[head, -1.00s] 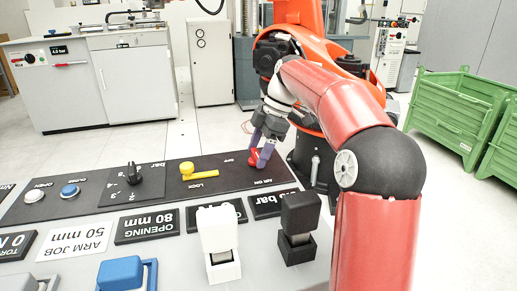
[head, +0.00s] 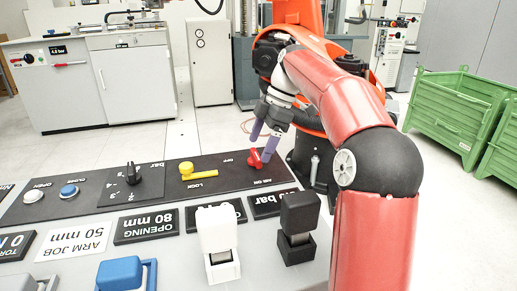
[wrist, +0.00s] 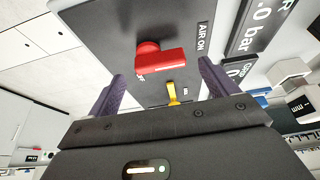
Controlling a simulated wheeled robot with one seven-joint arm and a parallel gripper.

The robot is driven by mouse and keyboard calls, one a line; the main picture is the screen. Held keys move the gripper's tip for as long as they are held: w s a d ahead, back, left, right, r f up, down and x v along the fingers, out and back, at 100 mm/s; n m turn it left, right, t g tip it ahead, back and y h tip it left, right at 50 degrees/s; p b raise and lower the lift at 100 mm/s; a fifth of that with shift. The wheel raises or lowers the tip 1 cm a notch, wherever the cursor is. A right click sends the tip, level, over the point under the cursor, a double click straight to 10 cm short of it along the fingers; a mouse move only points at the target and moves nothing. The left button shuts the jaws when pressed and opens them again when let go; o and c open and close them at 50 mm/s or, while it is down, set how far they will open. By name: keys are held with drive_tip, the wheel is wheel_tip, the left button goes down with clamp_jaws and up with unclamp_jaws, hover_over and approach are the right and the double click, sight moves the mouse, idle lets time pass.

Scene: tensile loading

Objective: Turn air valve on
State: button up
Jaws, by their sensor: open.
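The red air valve handle (head: 254,158) sits at the right end of the black control panel, between the labels OFF and AIR ON. In the wrist view the red handle (wrist: 165,62) shows whole, its long grip reaching right from a round hub, on the AIR ON side. My gripper (head: 262,146) is open, its purple fingers just above and beside the handle. In the wrist view my gripper (wrist: 162,85) has its fingers spread wide, with the handle seen in the gap beyond them. Nothing is held, and I see no clear contact.
A yellow lock lever (head: 198,173), a black dial (head: 133,175), a blue button (head: 69,191) and a white button (head: 33,196) lie left on the panel. An orange robot (head: 297,12) stands behind.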

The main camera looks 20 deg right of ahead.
drive_tip(key=shift+v, duration=2.7)
